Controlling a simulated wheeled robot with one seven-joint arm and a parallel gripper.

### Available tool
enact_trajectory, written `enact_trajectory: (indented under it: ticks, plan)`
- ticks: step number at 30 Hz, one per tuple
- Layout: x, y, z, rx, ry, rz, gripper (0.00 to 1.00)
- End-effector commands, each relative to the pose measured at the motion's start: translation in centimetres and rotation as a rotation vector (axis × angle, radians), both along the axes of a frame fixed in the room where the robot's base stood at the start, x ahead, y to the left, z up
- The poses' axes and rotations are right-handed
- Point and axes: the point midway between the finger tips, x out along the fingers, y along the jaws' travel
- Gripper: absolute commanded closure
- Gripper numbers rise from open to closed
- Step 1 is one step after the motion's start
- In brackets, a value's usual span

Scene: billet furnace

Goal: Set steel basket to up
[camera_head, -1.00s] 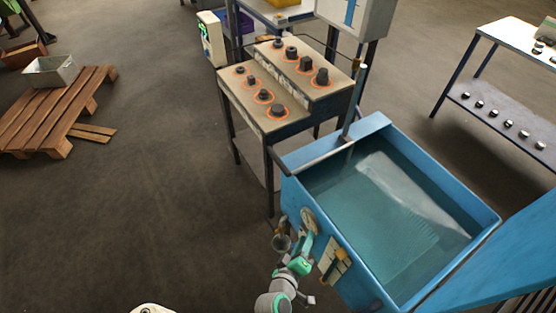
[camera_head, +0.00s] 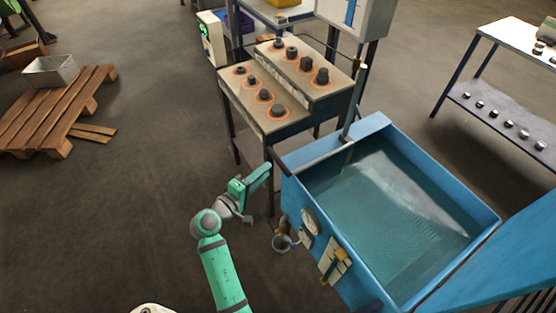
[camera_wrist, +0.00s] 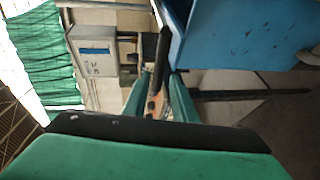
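The blue tank (camera_head: 292,200) full of greenish water stands at the right in the head view. I cannot make out a clear steel basket; a faint ribbed pattern shows under the water. A grey bar with a dark end (camera_head: 318,156) runs across the tank's left rim. My gripper (camera_head: 265,170) is left of the tank, close to that dark end. In the wrist view the green fingers (camera_wrist: 161,80) are apart, and the dark bar (camera_wrist: 163,58) appears between their tips. I cannot tell whether they touch it. The blue tank wall (camera_wrist: 230,38) is to its right.
A gauge (camera_head: 309,224), a small cup (camera_head: 281,243) and a panel (camera_head: 334,262) are on the tank's front side. A pallet (camera_head: 60,115) carries a metal bin (camera_head: 50,70). The floor between is clear.

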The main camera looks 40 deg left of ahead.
Motion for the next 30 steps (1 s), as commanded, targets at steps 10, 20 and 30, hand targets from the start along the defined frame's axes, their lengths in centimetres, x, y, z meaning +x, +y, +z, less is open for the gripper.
enact_trajectory:
  ticks: [10,20,30]
  plan:
    - [6.0,0.0,-1.1,0.003,0.001,0.000,0.75]
    - [8.5,0.1,-1.5,0.002,0.001,0.001,0.75]
    - [8.5,0.0,-1.6,0.002,0.001,0.001,0.94]
